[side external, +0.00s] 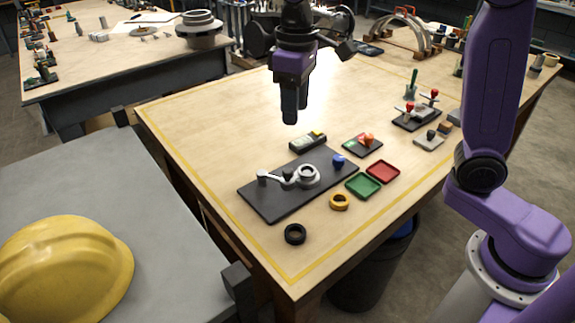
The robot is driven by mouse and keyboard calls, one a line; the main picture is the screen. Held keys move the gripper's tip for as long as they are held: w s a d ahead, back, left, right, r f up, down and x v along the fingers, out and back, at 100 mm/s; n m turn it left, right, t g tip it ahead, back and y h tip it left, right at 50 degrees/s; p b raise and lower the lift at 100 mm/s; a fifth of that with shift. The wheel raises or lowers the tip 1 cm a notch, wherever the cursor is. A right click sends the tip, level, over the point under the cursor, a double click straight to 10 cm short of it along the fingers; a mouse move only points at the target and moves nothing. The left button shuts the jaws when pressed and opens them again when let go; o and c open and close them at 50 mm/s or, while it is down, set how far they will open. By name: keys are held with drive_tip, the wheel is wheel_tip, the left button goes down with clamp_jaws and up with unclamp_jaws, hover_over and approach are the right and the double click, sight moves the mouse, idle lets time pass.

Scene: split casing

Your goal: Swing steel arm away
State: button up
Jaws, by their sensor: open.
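A light grey steel arm (271,177) lies low over a dark base plate (277,205) on the wooden table. Its left end carries a small upright stub, and its right part reaches a dark knob (288,174) beside a round grey ring-shaped casing (307,175). Whether the steel arm lies over the casing or only against it is too small to tell. A blue knob (338,160) stands at the plate's right end. My gripper (290,115) hangs fingers down above the table, behind and well above the plate, open and empty.
A black ring (295,234) and a yellow ring (339,202) lie before the plate. Green (363,185) and red (383,172) trays sit to the right. A small device (307,141) and a block with orange parts (363,144) stand behind. The table's left side is clear.

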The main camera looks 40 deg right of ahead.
drive_tip(key=w, duration=0.2)
approach(288, 170)
drive_tip(key=shift+m, duration=0.4)
wheel_tip(288, 170, down, 9)
drive_tip(key=shift+a+r, duration=0.1)
clamp_jaws()
